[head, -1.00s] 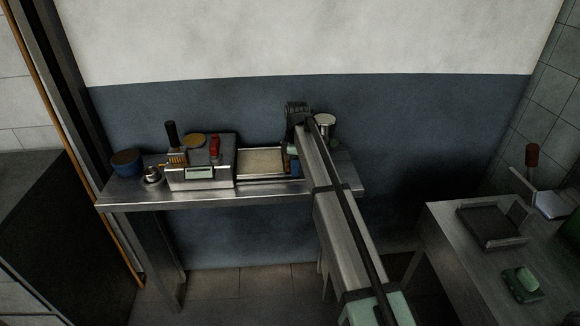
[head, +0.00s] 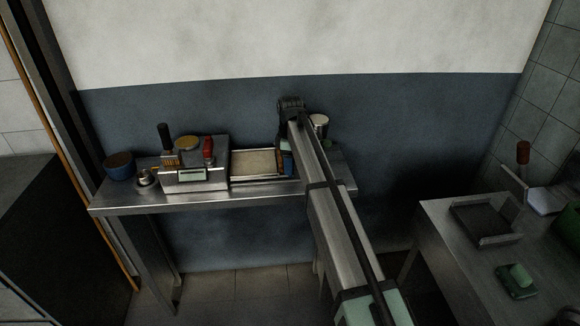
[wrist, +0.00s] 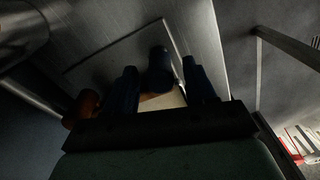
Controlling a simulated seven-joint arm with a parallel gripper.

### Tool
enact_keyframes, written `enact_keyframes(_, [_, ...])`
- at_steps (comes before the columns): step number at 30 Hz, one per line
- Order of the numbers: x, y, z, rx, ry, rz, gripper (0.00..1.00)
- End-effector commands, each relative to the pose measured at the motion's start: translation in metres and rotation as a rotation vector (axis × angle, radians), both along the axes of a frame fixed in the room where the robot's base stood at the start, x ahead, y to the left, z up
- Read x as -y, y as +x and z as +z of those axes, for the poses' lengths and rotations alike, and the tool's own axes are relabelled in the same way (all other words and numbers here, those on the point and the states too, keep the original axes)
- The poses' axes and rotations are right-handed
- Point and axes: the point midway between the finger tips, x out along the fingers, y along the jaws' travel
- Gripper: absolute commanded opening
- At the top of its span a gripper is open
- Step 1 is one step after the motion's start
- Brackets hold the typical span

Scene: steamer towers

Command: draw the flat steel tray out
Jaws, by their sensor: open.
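The flat steel tray (head: 236,181) lies on the steel table to the right of a steel box, with a pale beige surface inside its rim. My gripper (wrist: 160,88) is open at the tray's right end; in the head view my arm partly covers that end. In the wrist view, a dark rounded post (wrist: 158,68) stands between the two dark blue fingers. I cannot tell whether either finger touches it. A small pale patch shows below the post. The tray's join with the box is too dark to make out.
The steel box (head: 195,178) carries a black handle (head: 164,136) and a red knob (head: 208,146). A blue bowl (head: 119,168) stands at the table's left end, and a pale-topped canister (head: 319,121) behind my arm. A second table (head: 436,232) at right holds a dark tray and a green block.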

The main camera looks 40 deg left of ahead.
Motion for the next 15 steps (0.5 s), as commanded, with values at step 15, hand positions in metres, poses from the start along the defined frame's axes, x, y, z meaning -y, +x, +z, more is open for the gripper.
enact_keyframes(15, [-0.001, 0.001, 0.095, 0.002, 0.001, 0.000, 0.55])
